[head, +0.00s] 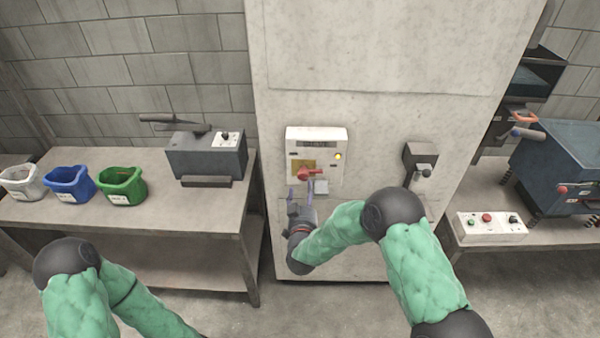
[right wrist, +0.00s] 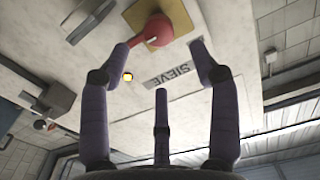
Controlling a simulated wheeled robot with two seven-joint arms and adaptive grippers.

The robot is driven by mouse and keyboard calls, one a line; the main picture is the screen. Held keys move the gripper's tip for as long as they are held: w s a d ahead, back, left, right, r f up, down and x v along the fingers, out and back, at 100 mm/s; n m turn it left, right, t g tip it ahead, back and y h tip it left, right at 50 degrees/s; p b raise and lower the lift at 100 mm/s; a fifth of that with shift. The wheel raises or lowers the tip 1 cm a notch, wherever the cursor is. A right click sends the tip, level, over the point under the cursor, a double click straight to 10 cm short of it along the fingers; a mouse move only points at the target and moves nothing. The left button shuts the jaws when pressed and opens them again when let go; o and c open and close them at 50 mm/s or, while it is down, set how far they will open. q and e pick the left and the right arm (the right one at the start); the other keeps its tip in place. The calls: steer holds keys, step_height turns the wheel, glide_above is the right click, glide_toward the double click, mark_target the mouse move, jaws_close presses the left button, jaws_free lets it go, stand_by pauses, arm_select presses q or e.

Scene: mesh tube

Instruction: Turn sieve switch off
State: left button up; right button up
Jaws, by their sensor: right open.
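The sieve switch is a red rotary handle (head: 310,174) on a yellow plate (head: 296,166), on the front of a pale control box (head: 317,139). In the right wrist view the red handle (right wrist: 158,30) is near the top, beside a "SIEVE" label (right wrist: 171,74). A yellow lamp (head: 338,156) on the box appears lit. My right gripper (head: 302,192) is open, just below the handle. In the right wrist view its purple fingers (right wrist: 160,48) are spread to either side of the handle, with nothing held. My left arm shows at bottom left; its gripper is out of view.
The control box is on a pale column (head: 375,75). A grey lever box (head: 420,165) is to its right. A left table (head: 215,212) bears several buckets and a dark grey machine (head: 206,155). A white button panel (head: 490,228) and blue machine (head: 562,160) stand at right.

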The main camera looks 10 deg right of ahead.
mark_target(303, 177)
steer(key=x, duration=0.9)
steer(key=shift+w+f, duration=0.1)
steer(key=c, duration=1.1)
